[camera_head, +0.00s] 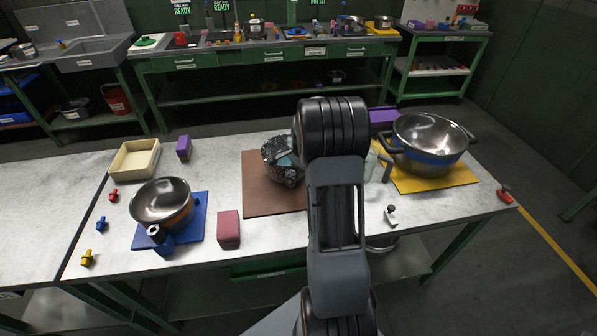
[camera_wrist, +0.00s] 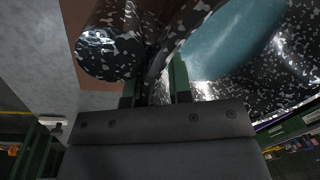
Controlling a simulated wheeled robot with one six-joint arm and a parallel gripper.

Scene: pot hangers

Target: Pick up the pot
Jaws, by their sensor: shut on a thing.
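The pot that I hold is black with white speckles and a teal inside. It shows in the head view (camera_head: 280,172) over the brown mat (camera_head: 262,195), partly behind my arm. In the wrist view the pot (camera_wrist: 285,75) fills the upper right, its teal inside facing the camera. My gripper (camera_wrist: 154,88) is shut on a speckled part of the pot, by the rim and the rounded handle. In the head view my arm hides the fingers. I cannot tell whether the pot's base touches the mat.
A steel pan (camera_head: 162,203) stands on a blue mat at left. A large steel pot (camera_head: 430,140) stands on a yellow mat (camera_head: 462,176) at right. A cream tray (camera_head: 134,160), purple block (camera_head: 184,148) and maroon block (camera_head: 228,228) are on the table. Small coloured pieces lie near its edges.

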